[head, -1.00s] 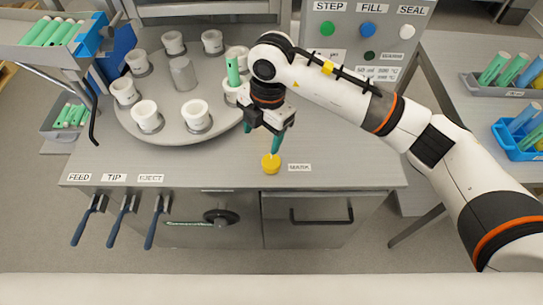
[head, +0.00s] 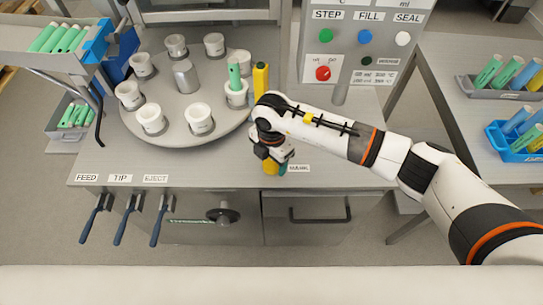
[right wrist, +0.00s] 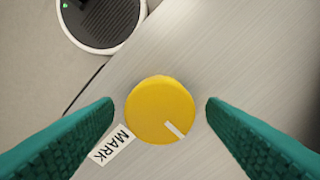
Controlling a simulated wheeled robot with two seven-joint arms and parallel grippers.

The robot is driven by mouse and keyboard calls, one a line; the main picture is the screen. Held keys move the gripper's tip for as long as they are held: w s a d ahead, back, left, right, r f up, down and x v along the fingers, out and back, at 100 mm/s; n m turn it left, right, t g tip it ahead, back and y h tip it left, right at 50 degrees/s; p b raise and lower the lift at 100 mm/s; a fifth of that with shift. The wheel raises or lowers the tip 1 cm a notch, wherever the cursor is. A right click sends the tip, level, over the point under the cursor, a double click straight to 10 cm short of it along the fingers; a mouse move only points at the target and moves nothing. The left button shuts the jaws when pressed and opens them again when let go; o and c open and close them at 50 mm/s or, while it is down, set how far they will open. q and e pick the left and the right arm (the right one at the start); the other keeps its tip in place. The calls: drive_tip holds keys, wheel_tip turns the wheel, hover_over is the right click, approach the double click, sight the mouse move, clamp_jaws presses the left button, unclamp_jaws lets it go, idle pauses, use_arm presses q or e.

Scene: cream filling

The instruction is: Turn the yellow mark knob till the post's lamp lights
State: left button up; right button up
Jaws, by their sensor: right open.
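The yellow mark knob (head: 270,168) sits on the bench top near its front edge, beside the MARK label (head: 299,168), partly hidden by my gripper. My right gripper (head: 274,162) is down over it. In the right wrist view the round knob (right wrist: 160,108) lies between the two open green fingers, with a visible gap on each side. Its white pointer line points to the lower right. A yellow upright post (head: 261,79) stands behind my right arm at the turntable's edge; I cannot tell whether a lamp on it is lit. My left gripper is not in view.
A round turntable (head: 178,108) with several white cups stands behind left; one cup holds a green tube (head: 234,76). A panel with green, blue and white buttons and a red knob (head: 323,73) is at the back. Three blue-handled levers hang at the front left.

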drive_tip(key=shift+c, duration=0.4)
drive_tip(key=c, duration=0.9)
drive_tip(key=shift+f, duration=0.1)
drive_tip(key=n+b, duration=0.4)
drive_tip(key=shift+f, duration=0.15)
drive_tip(key=n+b, duration=0.4)
drive_tip(key=shift+r, duration=0.2)
drive_tip(key=o, duration=1)
